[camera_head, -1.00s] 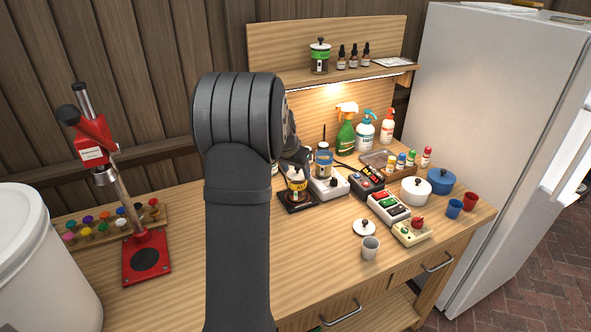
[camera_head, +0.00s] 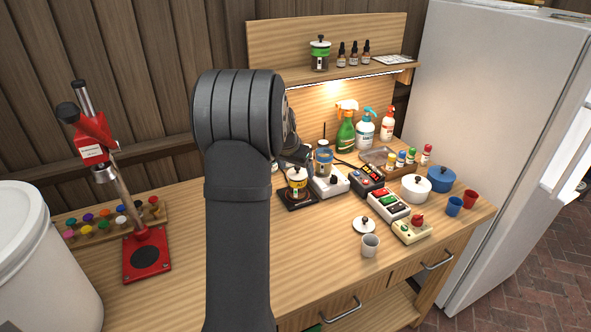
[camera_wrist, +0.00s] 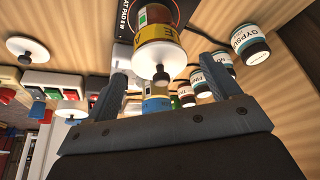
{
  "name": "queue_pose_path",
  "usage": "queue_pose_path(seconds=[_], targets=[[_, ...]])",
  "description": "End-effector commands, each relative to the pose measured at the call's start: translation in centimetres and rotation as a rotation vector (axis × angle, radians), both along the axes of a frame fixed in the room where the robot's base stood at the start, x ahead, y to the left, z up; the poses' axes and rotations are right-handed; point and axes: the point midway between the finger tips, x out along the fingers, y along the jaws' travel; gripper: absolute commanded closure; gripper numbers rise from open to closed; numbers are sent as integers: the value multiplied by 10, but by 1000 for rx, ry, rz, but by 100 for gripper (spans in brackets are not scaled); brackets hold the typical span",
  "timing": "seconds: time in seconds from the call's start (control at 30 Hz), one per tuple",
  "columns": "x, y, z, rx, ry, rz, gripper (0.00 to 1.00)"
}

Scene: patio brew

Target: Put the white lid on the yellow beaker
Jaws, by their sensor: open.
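The yellow beaker (camera_head: 297,187), banded in yellow, stands upright on a dark heat pad (camera_head: 284,200). A white lid with a dark knob (camera_wrist: 157,57) appears to sit on its top in the wrist view, covering the mouth. A second white lid with a dark knob (camera_head: 364,226) lies on the table beside a grey cup; it also shows in the wrist view (camera_wrist: 28,48). My gripper (camera_wrist: 170,85) is open and empty, its fingers apart on either side of the beaker's lid and knob. In the head view my arm partly hides the gripper.
The grey cup (camera_head: 370,246) is near the front edge. Dark jars (camera_wrist: 250,44) stand close to the gripper. The front middle is clear.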

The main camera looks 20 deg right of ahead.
Motion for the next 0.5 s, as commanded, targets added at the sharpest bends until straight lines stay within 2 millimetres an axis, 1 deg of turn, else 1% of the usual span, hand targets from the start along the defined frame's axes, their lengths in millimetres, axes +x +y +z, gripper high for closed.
queue_pose_path(seconds=[0.4, 0.5], targets=[[-18, 26, 81, -1, -3, 1, 18], [-22, 31, 96, -1, -2, 0, 18]])
